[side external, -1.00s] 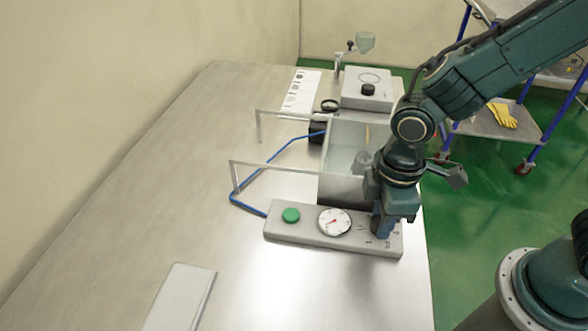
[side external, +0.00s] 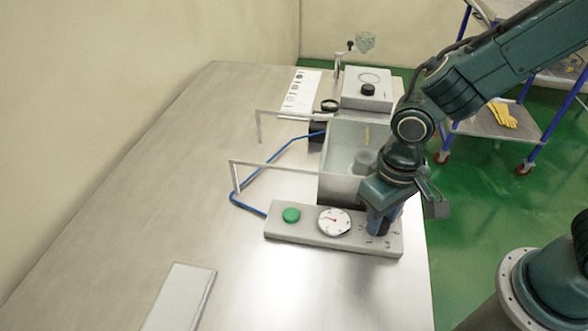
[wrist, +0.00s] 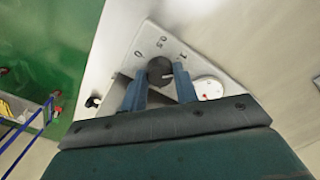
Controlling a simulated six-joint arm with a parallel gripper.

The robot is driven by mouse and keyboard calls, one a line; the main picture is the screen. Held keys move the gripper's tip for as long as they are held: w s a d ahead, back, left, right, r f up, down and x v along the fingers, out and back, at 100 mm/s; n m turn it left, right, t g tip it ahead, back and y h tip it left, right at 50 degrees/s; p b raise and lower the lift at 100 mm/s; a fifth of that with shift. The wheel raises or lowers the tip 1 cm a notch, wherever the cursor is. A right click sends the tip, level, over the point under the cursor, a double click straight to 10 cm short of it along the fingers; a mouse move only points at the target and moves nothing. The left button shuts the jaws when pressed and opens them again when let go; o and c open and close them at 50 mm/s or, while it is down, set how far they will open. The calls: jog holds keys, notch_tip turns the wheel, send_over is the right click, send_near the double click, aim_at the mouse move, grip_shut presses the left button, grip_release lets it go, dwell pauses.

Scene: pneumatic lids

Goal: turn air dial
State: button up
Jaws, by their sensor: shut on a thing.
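The air dial (wrist: 160,70) is a dark round knob on the right part of a grey control panel (side external: 290,234). In the wrist view, printed marks stand around it on the panel. My gripper (wrist: 157,80) is shut on the dial, with one blue finger on each side of it. In the side view my gripper (side external: 378,228) points down at the panel and mostly hides the dial. A white gauge (side external: 334,222) with a red needle sits left of the dial. It also shows in the wrist view (wrist: 209,89).
A green button (side external: 291,215) is at the panel's left end. Behind the panel stands a clear-walled box (side external: 345,150) with a blue hose (side external: 270,160). A grey unit with a black knob (side external: 368,90) is farther back. A flat grey plate (side external: 180,296) lies front left.

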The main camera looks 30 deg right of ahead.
jog(key=m, duration=0.4)
jog(key=shift+m, duration=0.3)
jog(key=m, duration=0.4)
jog(key=shift+m, duration=0.3)
jog(key=o, duration=1)
jog(key=shift+c, duration=0.2)
notch_tip(320, 180, up, 14)
dwell(0.5)
